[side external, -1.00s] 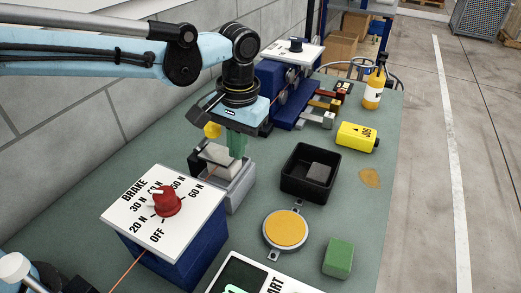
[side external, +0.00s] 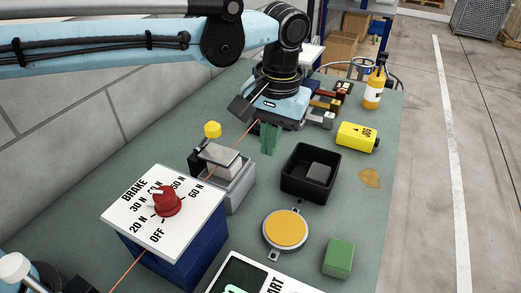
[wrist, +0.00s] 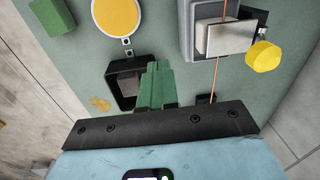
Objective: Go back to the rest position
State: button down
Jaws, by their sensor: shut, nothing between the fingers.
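My gripper (side external: 268,138) has green fingers that are closed together with nothing between them. In the side view it hangs above the green table, left of the black bin and beyond the grey block fixture. In the wrist view the gripper (wrist: 157,85) overlaps the edge of the black bin (wrist: 118,80). An orange wire (side external: 131,270) runs from the brake box toward the fixture and on past my gripper.
The grey fixture (side external: 236,189) has a pale block on top and a yellow knob (side external: 212,130) behind.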

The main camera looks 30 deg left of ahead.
jog(key=w+a+r+n+t+y, duration=0.1)
jog(key=w+a+n+y, duration=0.25)
jog(key=a+n, duration=0.8)
jog(key=s+a+f+m+t+h, duration=0.2)
jog(key=s+a+m+t+h, duration=0.2)
jog(key=s+a+m, duration=0.8)
jog(key=s+a+t, duration=0.2)
jog(key=shift+s+a+f, duration=0.2)
jog(key=shift+s+a, duration=0.1)
jog(key=shift+s, duration=0.1)
jog(key=shift+h, duration=0.25)
